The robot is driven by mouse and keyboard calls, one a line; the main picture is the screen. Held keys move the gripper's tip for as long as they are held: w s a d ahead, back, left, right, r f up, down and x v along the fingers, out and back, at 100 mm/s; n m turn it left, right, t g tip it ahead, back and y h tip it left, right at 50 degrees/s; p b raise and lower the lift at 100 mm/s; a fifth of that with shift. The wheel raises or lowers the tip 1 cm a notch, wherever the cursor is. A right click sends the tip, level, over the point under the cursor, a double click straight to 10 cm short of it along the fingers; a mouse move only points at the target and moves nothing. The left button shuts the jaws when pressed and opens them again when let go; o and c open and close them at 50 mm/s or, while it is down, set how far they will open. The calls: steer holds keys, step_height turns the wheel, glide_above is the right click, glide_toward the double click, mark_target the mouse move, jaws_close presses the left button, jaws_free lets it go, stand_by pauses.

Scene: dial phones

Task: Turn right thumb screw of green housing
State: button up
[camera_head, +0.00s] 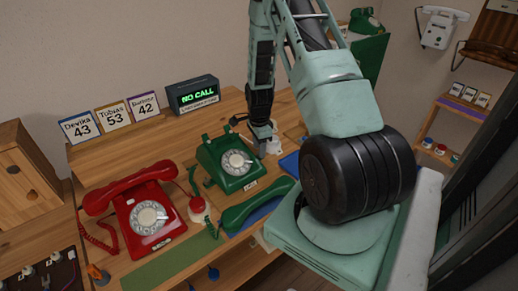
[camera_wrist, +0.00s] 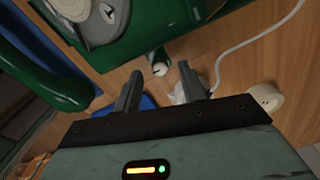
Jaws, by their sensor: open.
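The green housing (camera_head: 216,180) is a dial phone body on the wooden table, with a pale dial. In the wrist view its green side (camera_wrist: 130,35) fills the upper part. A short green thumb screw (camera_wrist: 157,60) with a pale end sticks out from that side. My gripper (camera_wrist: 158,88) is open, and the screw shows between its fingers, a little beyond their tips. Nothing is held. In the head view my gripper (camera_head: 263,151) is low beside the housing's right side, and the screw cannot be made out there.
The green handset (camera_head: 258,206) lies off the phone, over a blue mat. A red phone (camera_head: 150,218) stands to the left. In the wrist view a white cord (camera_wrist: 250,42) and a round white piece (camera_wrist: 267,97) lie right of my fingers. A "NO CALL" display (camera_head: 196,95) stands behind.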

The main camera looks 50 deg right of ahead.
steer(key=shift+f, duration=0.85)
steer(key=shift+c, duration=0.2)
jaws_close()
